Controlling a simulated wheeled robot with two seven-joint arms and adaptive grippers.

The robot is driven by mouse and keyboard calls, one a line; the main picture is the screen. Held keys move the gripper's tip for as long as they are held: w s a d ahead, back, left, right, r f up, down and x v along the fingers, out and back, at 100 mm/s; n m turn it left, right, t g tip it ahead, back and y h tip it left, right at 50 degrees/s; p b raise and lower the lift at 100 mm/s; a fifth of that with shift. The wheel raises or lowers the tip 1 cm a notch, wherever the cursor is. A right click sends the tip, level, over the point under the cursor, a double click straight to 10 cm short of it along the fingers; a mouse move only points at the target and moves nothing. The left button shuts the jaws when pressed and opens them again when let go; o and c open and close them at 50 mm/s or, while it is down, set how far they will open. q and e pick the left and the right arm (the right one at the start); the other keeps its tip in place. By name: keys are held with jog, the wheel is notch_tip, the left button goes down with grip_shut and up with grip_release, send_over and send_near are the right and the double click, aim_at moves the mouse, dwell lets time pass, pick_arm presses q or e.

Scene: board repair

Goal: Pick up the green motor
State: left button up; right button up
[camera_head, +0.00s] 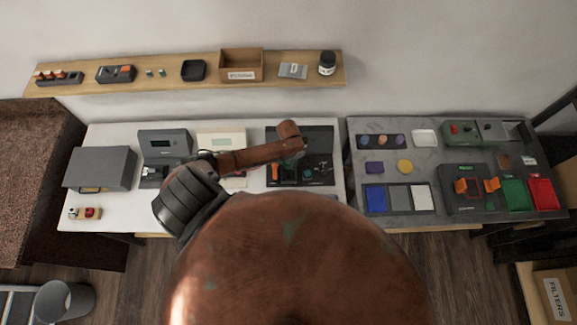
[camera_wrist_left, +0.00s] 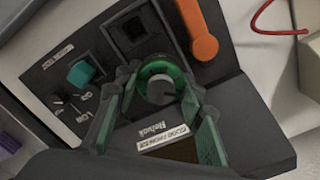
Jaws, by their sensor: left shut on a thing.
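The green motor (camera_wrist_left: 160,70) shows in the left wrist view as a round green ring with a grey centre. My left gripper (camera_wrist_left: 158,84) has its two green-padded fingers on either side of it and is shut on it. The motor is over a dark station panel (camera_wrist_left: 85,45); I cannot tell whether it still touches the panel. In the head view my left gripper (camera_head: 291,168) is small, at the dark station (camera_head: 318,135) on the right of the white table, and the motor is not clear there. My right gripper is not in view.
An orange handle (camera_wrist_left: 200,30), a square socket (camera_wrist_left: 132,32) and a teal button (camera_wrist_left: 82,73) are close to the gripper. A grey table (camera_head: 435,195) with coloured trays stands to the right. A wall shelf (camera_head: 210,82) holds a box and small parts.

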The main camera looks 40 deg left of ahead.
aim_at(289, 160)
pick_arm(q)
jog(key=shift+c, duration=0.3)
jog(key=shift+a+r, duration=0.1)
jog(key=shift+r, duration=0.15)
jog(key=r, duration=0.3)
jog(key=shift+s+d, duration=0.2)
jog(key=shift+d, duration=0.05)
jog(key=s+d+r+b, duration=0.1)
jog(key=s+d+r, duration=0.7)
jog(key=s+r, duration=0.1)
jog(key=shift+s+d+r, duration=0.25)
jog(key=shift+s+d, duration=0.1)
jog(key=shift+s, duration=0.3)
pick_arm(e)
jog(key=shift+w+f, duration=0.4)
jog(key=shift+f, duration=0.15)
pick_arm(q)
jog(key=shift+w, duration=0.1)
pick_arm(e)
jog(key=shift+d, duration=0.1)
